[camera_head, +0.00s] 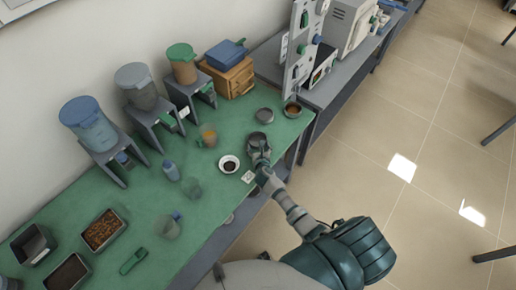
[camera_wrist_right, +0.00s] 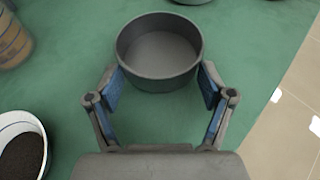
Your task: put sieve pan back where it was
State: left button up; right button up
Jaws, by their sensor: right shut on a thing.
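The grey round sieve pan (camera_wrist_right: 160,72) is upright and looks empty inside in the wrist view. It also shows in the head view (camera_head: 257,138), at the right part of the green table near its front edge. My right gripper (camera_wrist_right: 160,88) has its two blue-padded fingers on either side of the pan's near wall and is shut on it. In the head view the right gripper (camera_head: 260,152) reaches the pan from the front. Whether the pan touches the table is hard to tell. My left gripper is not in view.
Another grey round pan (camera_head: 265,115) stands just behind, beside a pan with brown contents (camera_head: 293,110). A white bowl of dark grains (camera_head: 229,164) and an orange-brown jar (camera_head: 209,138) stand left. Dispensers (camera_head: 143,90) line the wall. A panel (camera_head: 301,50) rises at the right.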

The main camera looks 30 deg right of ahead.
jog(key=shift+d, duration=0.35)
jog(key=o, duration=1.4)
jog(key=shift+d+f, duration=0.1)
jog(key=shift+d, duration=0.15)
jog(key=shift+o, duration=1.3)
jog(key=shift+d, duration=0.25)
jog(key=shift+a, duration=0.1)
jog(key=shift+s+a, duration=0.1)
jog(key=shift+a, duration=0.4)
jog(key=p+v, duration=0.1)
jog(key=v, duration=0.5)
jog(key=shift+a, duration=0.1)
jog(key=v, duration=0.5)
jog(key=shift+s+d, duration=0.15)
jog(key=shift+d, duration=0.25)
jog(key=shift+s+a, duration=0.1)
jog(key=shift+s, duration=0.1)
jog(key=shift+a+r, duration=0.15)
jog(key=shift+r, duration=0.1)
jog(key=shift+a, duration=0.3)
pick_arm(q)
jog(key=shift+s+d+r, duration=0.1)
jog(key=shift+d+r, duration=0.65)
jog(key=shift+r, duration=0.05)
pick_arm(e)
jog(key=shift+d+r, duration=0.1)
